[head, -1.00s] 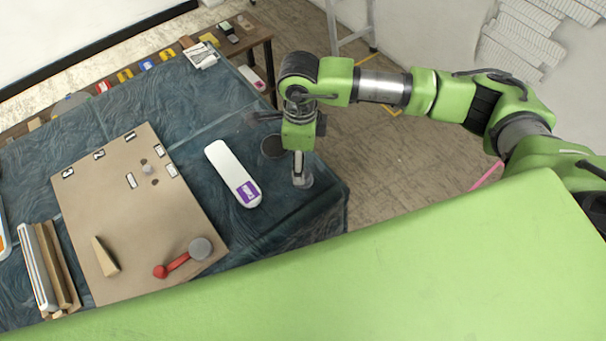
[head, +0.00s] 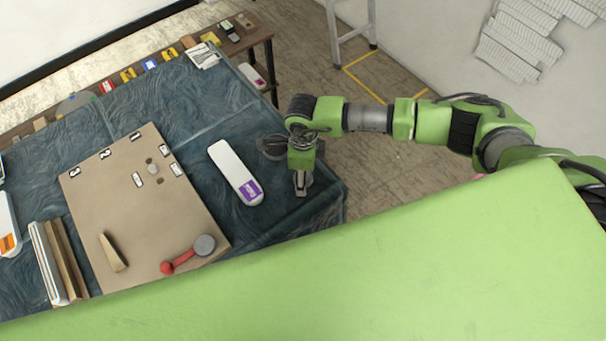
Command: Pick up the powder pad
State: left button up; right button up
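A dark round flat disc (head: 268,149), likely the powder pad, lies on the blue cloth of the table near its right end. My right gripper (head: 301,184) is low over the cloth, just right of and below the disc in the head view. Its wrist overlaps the disc's right side and hides part of it. One finger shows pointing down; the other is not clear, so I cannot tell its opening or any contact. My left gripper is not in view.
A white long item with a purple label (head: 235,171) lies left of my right gripper. A tan board (head: 130,215) carries small pieces, a wedge (head: 112,254) and a red-handled grey disc (head: 188,254). Wooden strips (head: 62,258) lie at the left.

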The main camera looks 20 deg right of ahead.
jog(key=c, duration=1.1)
jog(key=shift+r, duration=0.2)
jog(key=shift+r, duration=0.25)
notch_tip(320, 180, up, 2)
jog(key=shift+r+b, duration=0.25)
jog(key=shift+b, duration=0.2)
jog(key=s+a+r+b, duration=0.5)
jog(key=s+a+r, duration=0.2)
jog(key=s, duration=0.5)
notch_tip(320, 180, up, 3)
jog(key=shift+f, duration=0.15)
